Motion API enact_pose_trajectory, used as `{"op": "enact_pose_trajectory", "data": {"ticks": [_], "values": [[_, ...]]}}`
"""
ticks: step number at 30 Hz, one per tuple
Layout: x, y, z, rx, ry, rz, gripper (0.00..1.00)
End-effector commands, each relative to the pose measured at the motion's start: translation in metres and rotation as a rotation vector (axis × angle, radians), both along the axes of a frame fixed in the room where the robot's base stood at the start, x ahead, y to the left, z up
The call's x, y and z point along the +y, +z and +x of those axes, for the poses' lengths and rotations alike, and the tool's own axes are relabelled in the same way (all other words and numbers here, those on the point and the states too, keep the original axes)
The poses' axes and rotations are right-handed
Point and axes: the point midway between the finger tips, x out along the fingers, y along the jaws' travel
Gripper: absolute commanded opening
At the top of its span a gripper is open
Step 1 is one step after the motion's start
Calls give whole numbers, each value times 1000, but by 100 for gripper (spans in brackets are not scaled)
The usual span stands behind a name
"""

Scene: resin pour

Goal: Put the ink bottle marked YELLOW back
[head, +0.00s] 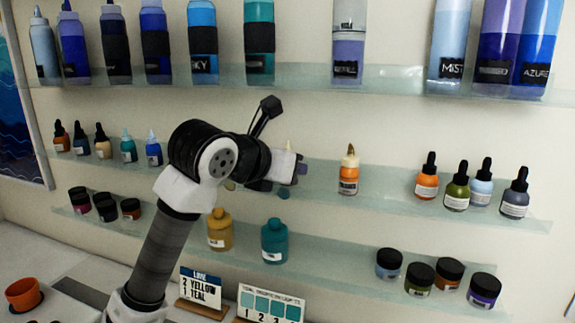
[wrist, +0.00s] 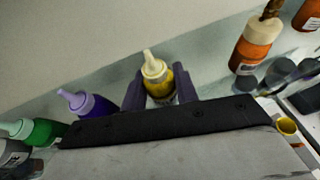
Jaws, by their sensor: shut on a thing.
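The yellow ink bottle (wrist: 158,82), with a pale cream nozzle, is between the two fingers of my gripper (wrist: 160,90) in the wrist view. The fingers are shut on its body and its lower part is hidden. In the head view my gripper (head: 287,167) is at the middle glass shelf (head: 390,200), left of an orange bottle (head: 349,172), and only a pale tip shows above it. I cannot tell whether the bottle touches the shelf. Its label is not readable.
In the wrist view a purple bottle (wrist: 90,104) and a green bottle (wrist: 38,132) stand left of my gripper, with an orange bottle (wrist: 253,45) to the right. Mustard (head: 219,230) and teal (head: 274,241) bottles stand below. A card (head: 201,292) reads 2 YELLOW, 1 TEAL.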

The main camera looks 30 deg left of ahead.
Motion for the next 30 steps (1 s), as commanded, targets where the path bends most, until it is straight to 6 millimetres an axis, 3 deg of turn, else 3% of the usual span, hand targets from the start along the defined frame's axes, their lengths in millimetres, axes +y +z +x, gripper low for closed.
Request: {"op": "enact_pose_trajectory", "data": {"ticks": [2, 3, 7, 19, 30], "values": [[0, -4, 0, 0, 0, 0, 8], [0, -2, 0, 0, 0, 0, 35], [0, -2, 0, 0, 0, 0, 51], [0, 3, -1, -1, 1, 0, 51], [-1, 28, -72, -2, 5, 4, 51]]}}
